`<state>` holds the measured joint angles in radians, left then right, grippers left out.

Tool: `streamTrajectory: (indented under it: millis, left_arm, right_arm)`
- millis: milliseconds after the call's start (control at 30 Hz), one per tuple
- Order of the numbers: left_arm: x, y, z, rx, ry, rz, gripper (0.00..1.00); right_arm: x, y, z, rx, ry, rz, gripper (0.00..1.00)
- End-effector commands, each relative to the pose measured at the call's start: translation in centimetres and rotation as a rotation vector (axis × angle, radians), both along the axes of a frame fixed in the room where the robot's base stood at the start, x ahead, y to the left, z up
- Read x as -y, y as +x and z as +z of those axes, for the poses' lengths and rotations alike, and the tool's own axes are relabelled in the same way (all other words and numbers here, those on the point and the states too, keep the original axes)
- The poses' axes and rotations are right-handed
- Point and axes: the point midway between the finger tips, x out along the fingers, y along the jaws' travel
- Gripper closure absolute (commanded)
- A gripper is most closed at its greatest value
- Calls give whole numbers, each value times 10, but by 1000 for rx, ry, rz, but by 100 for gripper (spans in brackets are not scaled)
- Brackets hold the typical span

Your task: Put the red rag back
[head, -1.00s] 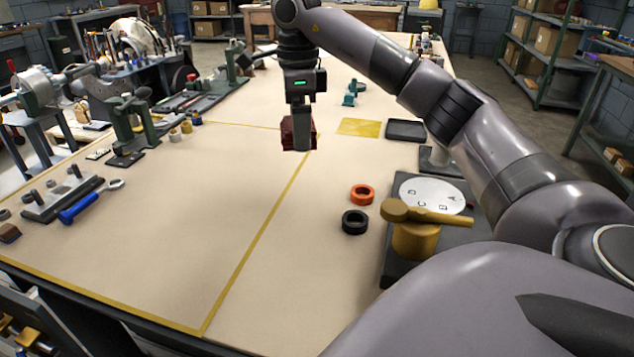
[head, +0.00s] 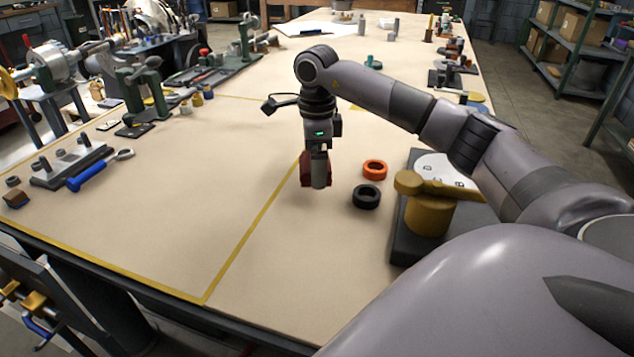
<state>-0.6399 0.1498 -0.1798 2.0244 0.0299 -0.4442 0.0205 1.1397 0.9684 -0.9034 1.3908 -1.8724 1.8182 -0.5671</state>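My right gripper (head: 315,180) points down over the middle of the table, left of the two rings. It appears shut on a dark red piece, which I take for the red rag (head: 305,171). The rag shows at the left of the grey fingers, which hide part of it. It seems held above the tabletop; I cannot tell how high. My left gripper is not in view.
An orange ring (head: 374,169) and a black ring (head: 366,197) lie right of the gripper. A mallet (head: 410,183) rests on a yellowish cylinder (head: 428,215) on a dark base. A blue-handled tool (head: 88,177) lies left. The front middle of the table is clear.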

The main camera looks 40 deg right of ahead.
Motion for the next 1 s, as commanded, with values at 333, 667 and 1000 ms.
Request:
streamTrajectory:
  millis: [333, 667, 1000]
  left_arm:
    - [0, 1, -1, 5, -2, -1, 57]
    - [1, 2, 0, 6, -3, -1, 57]
    - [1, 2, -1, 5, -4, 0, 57]
  right_arm:
    - [0, 0, -37, -3, 0, 0, 34]
    - [0, 0, -48, 1, 0, 0, 34]
    - [0, 0, -51, 0, 0, 0, 0]
